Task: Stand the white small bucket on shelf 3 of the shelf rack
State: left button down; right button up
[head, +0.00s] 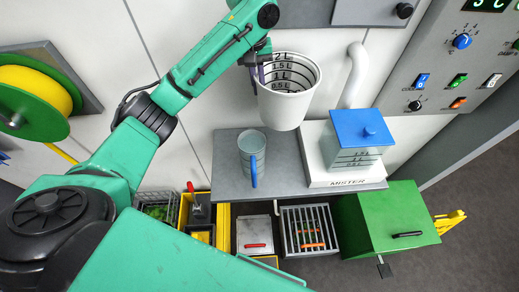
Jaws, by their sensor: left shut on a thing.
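The white small bucket (284,107) is at the upper middle of the head view, upright with a slight tilt. Black litre marks show on its inner wall and it looks empty. My left gripper (260,73) is shut on the left rim of the bucket and holds it above the grey counter. My right gripper is not in view. I cannot make out the shelf rack or shelf 3 in this view.
A grey jug (251,147) with a blue handle stands on the grey counter (228,184). A mister (333,170) with a blue-lidded tank (361,127) stands to its right. A green box (398,219), a wire crate (311,250) and bins sit below. A hose reel (38,97) hangs at left.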

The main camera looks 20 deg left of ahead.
pick_arm(q)
notch_tip(320, 180, down, 2)
jog(key=shift+w+f+b, duration=0.15)
jog(key=shift+f+b, duration=0.05)
jog(key=shift+b, duration=0.4)
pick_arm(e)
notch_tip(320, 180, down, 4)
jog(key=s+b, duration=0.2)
pick_arm(q)
jog(key=a+f+p, duration=0.4)
jog(key=f+p, duration=0.1)
jog(key=f, duration=1)
jog(key=shift+s+f, duration=0.35)
jog(key=shift+s, duration=0.05)
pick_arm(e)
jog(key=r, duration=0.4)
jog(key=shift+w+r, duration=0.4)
pick_arm(q)
jog(key=c, duration=1)
grip_release()
jog(key=shift+d+f, duration=0.1)
